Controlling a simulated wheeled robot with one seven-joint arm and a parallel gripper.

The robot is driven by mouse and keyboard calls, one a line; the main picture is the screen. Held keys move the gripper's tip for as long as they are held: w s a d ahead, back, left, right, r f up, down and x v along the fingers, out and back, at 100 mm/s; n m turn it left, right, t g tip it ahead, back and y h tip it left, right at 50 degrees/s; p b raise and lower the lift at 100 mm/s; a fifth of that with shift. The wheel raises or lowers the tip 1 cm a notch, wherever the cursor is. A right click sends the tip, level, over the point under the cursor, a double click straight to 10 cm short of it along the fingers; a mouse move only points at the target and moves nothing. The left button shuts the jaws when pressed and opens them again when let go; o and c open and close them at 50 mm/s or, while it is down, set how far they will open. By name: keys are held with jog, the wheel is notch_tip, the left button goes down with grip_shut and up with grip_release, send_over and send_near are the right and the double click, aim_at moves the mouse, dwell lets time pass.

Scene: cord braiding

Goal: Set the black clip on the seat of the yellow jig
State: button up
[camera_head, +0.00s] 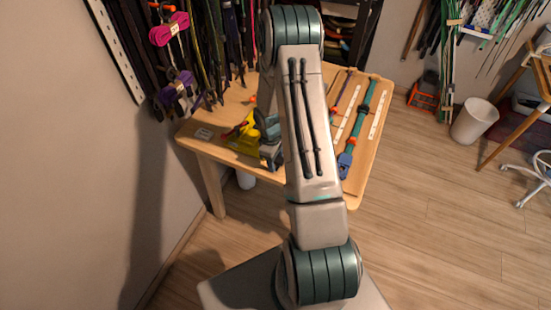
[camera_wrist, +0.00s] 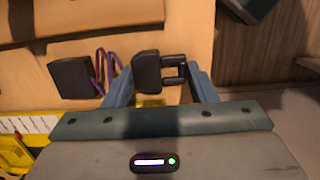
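The black clip (camera_wrist: 147,73), a block with a two-pronged end, sits between the tips of my gripper (camera_wrist: 160,76) in the wrist view. The fingers press on it from both sides and hold it. The yellow jig (camera_wrist: 12,155) shows at the lower left of the wrist view, and a bit of yellow shows below the clip. In the head view the yellow jig (camera_head: 243,141) is on the left part of the table, close to my gripper's body. My arm hides the fingertips and the clip there. The jig's seat cannot be made out.
A second black block (camera_wrist: 72,77) with purple cord (camera_wrist: 103,70) lies left of the clip. The wooden table (camera_head: 365,170) holds teal straps (camera_head: 355,130) and white strips at right. Cords hang on the wall behind. A white bin (camera_head: 475,121) stands on the floor.

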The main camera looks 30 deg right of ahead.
aim_at(276, 162)
jog(key=shift+r+p, duration=1.5)
jog(key=shift+r, duration=0.95)
jog(key=shift+w, duration=0.1)
jog(key=shift+w+a+b, duration=0.55)
jog(key=shift+w+a, duration=0.85)
jog(key=shift+w, duration=0.35)
jog(key=shift+w+a+b, duration=0.6)
jog(key=shift+w+a, duration=0.8)
jog(key=shift+w, duration=0.4)
jog(key=shift+w+a+b, duration=0.55)
jog(key=shift+w+a, duration=0.85)
jog(key=shift+w, duration=0.35)
jog(key=shift+w+d+b, duration=0.35)
jog(key=shift+w+d, duration=0.65)
jog(key=shift+d, duration=0.3)
jog(key=shift+w+d+b, duration=0.35)
jog(key=shift+w+d, duration=0.65)
jog(key=shift+d, duration=0.3)
jog(key=shift+b, duration=0.45)
